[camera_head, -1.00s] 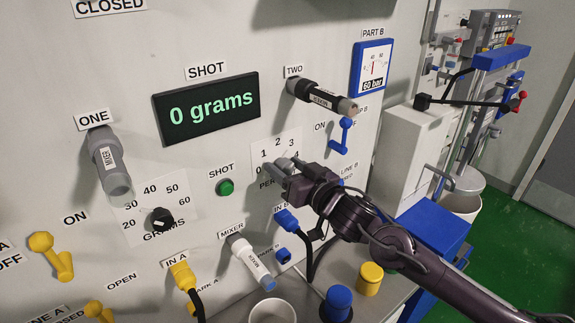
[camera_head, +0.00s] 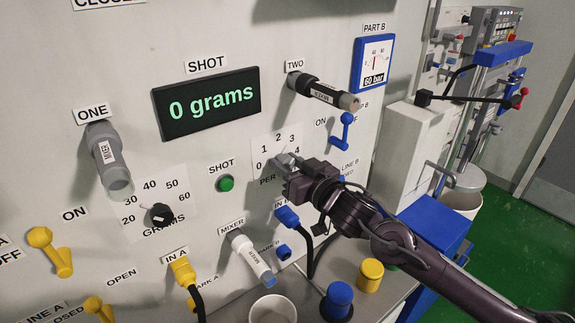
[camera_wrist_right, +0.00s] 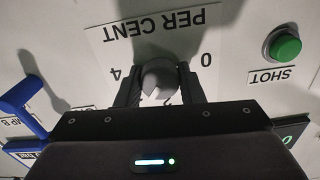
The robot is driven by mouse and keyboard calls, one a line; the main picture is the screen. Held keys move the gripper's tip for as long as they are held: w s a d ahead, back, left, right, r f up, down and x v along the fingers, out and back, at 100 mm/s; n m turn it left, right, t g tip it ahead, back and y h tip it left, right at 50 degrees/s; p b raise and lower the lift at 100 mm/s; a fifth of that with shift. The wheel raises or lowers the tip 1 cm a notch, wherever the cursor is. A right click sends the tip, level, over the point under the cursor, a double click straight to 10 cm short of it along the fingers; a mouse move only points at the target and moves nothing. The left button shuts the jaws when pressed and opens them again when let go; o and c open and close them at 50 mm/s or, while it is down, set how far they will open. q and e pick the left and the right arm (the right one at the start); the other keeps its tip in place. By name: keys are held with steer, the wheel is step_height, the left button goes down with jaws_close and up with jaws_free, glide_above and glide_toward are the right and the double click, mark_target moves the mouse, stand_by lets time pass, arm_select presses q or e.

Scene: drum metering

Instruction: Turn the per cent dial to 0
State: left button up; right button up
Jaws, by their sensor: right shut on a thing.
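The per cent dial plate (camera_head: 262,148) is a white scale on the panel, with 0, 1, 2, 3 and 4 showing in the head view. My right gripper (camera_head: 284,163) covers the knob there. In the right wrist view, the grey round dial knob (camera_wrist_right: 158,80) sits between the two dark fingers of my right gripper (camera_wrist_right: 157,88), which is shut on it. The plate shows upside down there, with PER CENT above, 4 left of the knob and 0 right of it. The knob's pointing direction is hard to tell. My left gripper is not in view.
A green SHOT button (camera_head: 226,183) is left of the dial. A blue lever (camera_head: 344,132) is up and right of it. The blue IN B plug (camera_head: 288,217) with its black hose is just below my right gripper. The display (camera_head: 207,104) reads 0 grams.

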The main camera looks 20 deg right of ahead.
steer(key=n+b, duration=0.3)
steer(key=n, duration=0.3)
steer(key=shift+f, duration=0.15)
steer(key=n+b, duration=0.4)
steer(key=n, duration=0.2)
steer(key=n+b, duration=0.3)
steer(key=n, duration=0.1)
steer(key=shift+f, duration=0.15)
steer(key=n+b, duration=0.3)
steer(key=shift+n, duration=0.4)
steer(key=n+b, duration=0.2)
steer(key=n, duration=0.1)
steer(key=shift+n+b, duration=1.1)
steer(key=shift+n, duration=0.4)
steer(key=shift+a, duration=0.1)
